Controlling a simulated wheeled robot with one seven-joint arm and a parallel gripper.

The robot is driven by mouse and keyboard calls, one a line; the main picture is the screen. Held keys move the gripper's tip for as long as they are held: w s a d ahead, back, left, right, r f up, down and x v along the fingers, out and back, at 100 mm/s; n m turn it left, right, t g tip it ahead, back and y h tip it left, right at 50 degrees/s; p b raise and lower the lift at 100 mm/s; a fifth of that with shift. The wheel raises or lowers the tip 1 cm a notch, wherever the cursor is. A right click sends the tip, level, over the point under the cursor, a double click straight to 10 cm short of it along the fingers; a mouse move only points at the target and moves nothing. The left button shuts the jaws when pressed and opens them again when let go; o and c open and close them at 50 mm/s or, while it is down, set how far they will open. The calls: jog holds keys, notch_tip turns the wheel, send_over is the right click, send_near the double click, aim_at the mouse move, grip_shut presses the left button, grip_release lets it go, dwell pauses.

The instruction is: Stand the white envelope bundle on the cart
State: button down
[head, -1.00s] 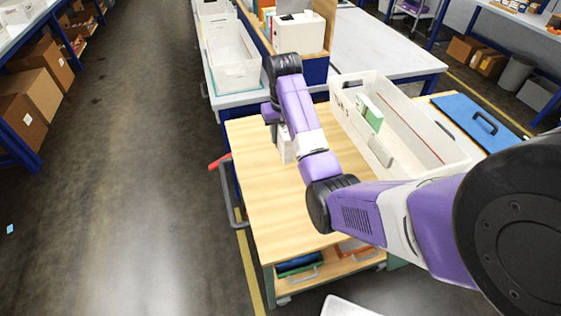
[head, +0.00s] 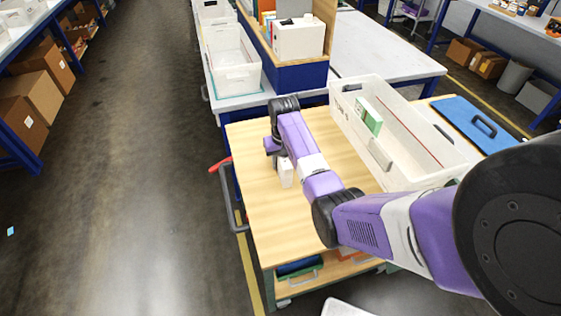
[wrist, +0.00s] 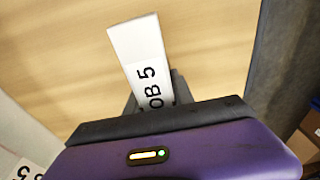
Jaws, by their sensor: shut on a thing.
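The white envelope bundle (head: 286,172) is a slim white block, seen in the head view at the left part of the cart's wooden top (head: 270,225). In the wrist view the bundle (wrist: 140,55) shows a label with black letters ending "OB 5". My gripper (wrist: 155,92) is shut on it, with dark fingers on both sides. In the head view my wrist and arm hide the gripper's fingers and part of the bundle's upper end. The bundle looks roughly upright there. I cannot tell whether its lower end touches the wood.
A long white tote (head: 425,160) stands on the cart's right side, holding a green-and-white box (head: 368,117). A blue clipboard-like panel (head: 475,122) with a handle lies beyond it. A red-ended grey handle (head: 226,195) is at the cart's left edge. The wood nearer the camera is clear.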

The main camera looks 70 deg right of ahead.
jog(key=shift+f, duration=0.1)
jog(key=c, duration=1.1)
grip_release()
jog(key=r, duration=0.8)
jog(key=a+r, duration=0.1)
jog(key=r, duration=0.3)
jog(key=shift+s+r, duration=0.15)
jog(key=shift+s, duration=0.25)
